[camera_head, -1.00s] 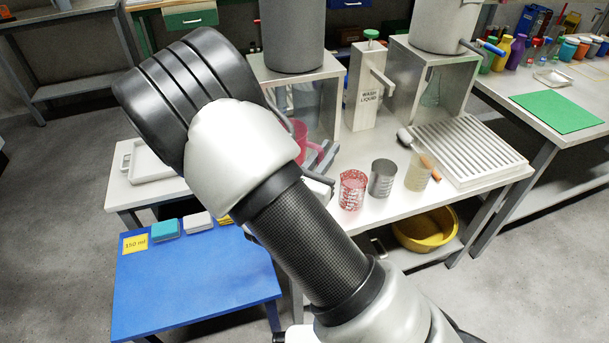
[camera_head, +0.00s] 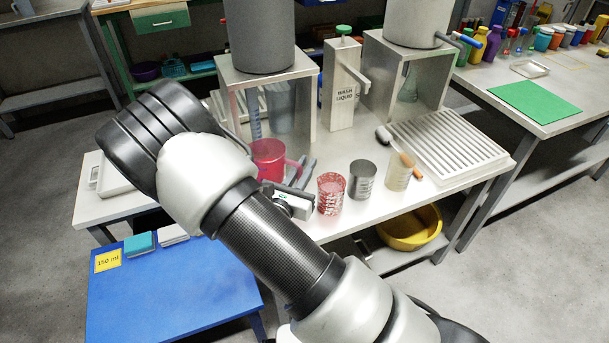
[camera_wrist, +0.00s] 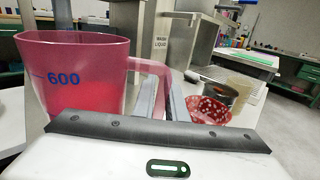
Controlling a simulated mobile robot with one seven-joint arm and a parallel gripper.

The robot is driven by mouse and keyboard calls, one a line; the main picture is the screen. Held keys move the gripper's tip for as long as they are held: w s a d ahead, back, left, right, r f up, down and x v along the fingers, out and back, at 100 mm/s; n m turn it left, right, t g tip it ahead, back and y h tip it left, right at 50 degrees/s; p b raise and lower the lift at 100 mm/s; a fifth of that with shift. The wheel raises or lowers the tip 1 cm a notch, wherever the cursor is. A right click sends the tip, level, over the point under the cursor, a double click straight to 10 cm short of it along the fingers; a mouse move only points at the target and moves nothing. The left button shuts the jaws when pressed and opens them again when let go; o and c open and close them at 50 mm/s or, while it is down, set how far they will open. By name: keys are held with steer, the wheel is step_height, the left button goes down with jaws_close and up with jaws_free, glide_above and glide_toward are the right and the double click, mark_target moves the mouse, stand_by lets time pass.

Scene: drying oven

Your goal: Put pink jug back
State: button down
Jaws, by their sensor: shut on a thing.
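The pink jug (camera_head: 267,159) is see-through, with a blue "600" mark visible in the wrist view (camera_wrist: 85,85). It is upright at the front left of the wash table, by the grey stand. My gripper (camera_head: 300,178) is shut on the jug's handle (camera_wrist: 150,75), which lies between its fingers in the wrist view. Whether the jug's base touches the table is hidden.
A red patterned cup (camera_head: 331,194), a grey metal cup (camera_head: 362,180) and a clear beaker (camera_head: 398,172) stand just right of my gripper. The grey stand (camera_head: 305,95) is behind the jug. A wash liquid dispenser (camera_head: 342,90) and ribbed drying rack (camera_head: 450,145) are further right.

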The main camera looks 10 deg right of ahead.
steer(key=shift+f, duration=1.05)
steer(key=shift+f+b, duration=0.15)
steer(key=shift+b, duration=0.15)
steer(key=c, duration=1.8)
jaws_free()
steer(key=shift+o, duration=0.2)
